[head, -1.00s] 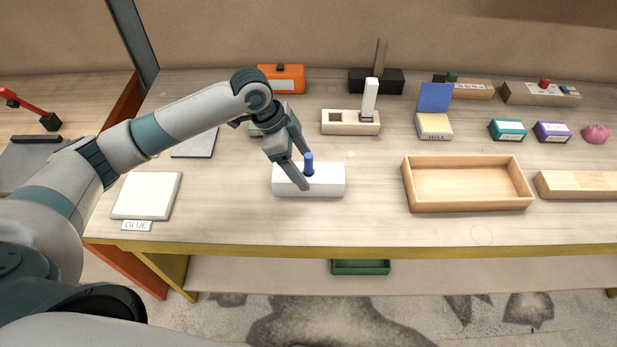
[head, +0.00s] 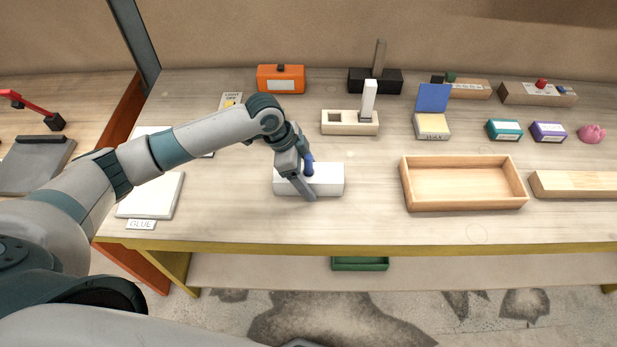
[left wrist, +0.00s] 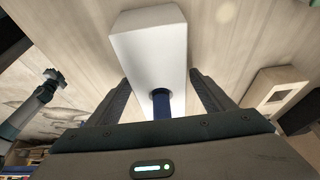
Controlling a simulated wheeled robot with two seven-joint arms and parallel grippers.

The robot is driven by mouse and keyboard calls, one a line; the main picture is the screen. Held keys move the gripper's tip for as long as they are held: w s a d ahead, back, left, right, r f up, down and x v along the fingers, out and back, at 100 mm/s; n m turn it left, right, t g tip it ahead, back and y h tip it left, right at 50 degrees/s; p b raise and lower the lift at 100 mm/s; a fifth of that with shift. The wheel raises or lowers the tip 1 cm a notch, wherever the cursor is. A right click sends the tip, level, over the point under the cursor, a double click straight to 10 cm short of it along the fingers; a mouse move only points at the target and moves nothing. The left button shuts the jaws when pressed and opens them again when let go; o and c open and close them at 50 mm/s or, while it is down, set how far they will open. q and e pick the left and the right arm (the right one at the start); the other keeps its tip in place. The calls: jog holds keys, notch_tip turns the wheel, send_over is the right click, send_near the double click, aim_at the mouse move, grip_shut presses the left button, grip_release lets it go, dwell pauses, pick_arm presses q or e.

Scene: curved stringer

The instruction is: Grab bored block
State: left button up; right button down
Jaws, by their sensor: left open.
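A white block (head: 328,181) lies on the bench with a blue peg (head: 309,165) standing up from its top. Both also show in the left wrist view, the block (left wrist: 150,52) above and the peg (left wrist: 162,104) between the fingers. My left gripper (head: 308,184) is open at the left part of the block, with its fingers either side of the peg. I cannot tell whether a finger touches the block. A pale wooden block (head: 350,122) with a square hole and an upright white piece stands behind. What looks like my right arm's end (left wrist: 48,84) shows small in the left wrist view.
An empty wooden tray (head: 464,204) stands to the right, with a long wooden piece (head: 575,184) beyond it. A white pad (head: 150,196) with a glue label is at the left. An orange box (head: 281,79) and a black block (head: 375,81) stand behind. Bench between block and tray is clear.

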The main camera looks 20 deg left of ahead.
aim_at(309, 168)
pick_arm(q)
jog(key=shift+c, duration=0.6)
jog(key=c, duration=1.3)
jog(key=shift+o, duration=0.2)
jog(key=shift+r, duration=0.1)
jog(key=shift+w+r, duration=0.1)
jog(key=shift+r, duration=0.2)
notch_tip(309, 168, up, 2)
jog(key=shift+r+b, duration=0.15)
jog(key=shift+b, duration=0.65)
jog(key=s+d+r+b, duration=0.3)
jog(key=d+r, duration=0.5)
jog(key=d, duration=0.3)
jog(key=shift+s+b, duration=0.35)
jog(key=shift+s, duration=0.2)
